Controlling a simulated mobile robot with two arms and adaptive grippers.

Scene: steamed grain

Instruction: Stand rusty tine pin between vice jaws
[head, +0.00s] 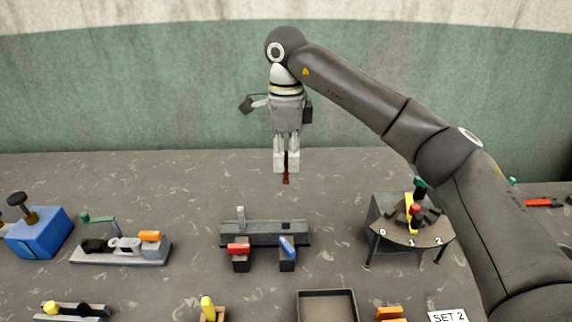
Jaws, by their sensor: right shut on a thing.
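My right gripper (286,163) hangs down above the back of the bench, with its pale fingers shut on a brown, rust-coloured pin. The rusty tine pin (286,179) points down, roughly upright, and its lower end shows below the fingertips. A grey device with a green handle and an orange part (121,252) stands on the left. It may be the vice, but I cannot tell for sure, and its jaws are not clear. My left gripper is not in view.
A grey fixture (262,228) with red and blue levers stands in front of the gripper. A blue block (42,234) is at far left. A numbered dial stand (412,238) is at right. An empty dark tray (327,294) lies at the front. The back of the bench is mostly clear.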

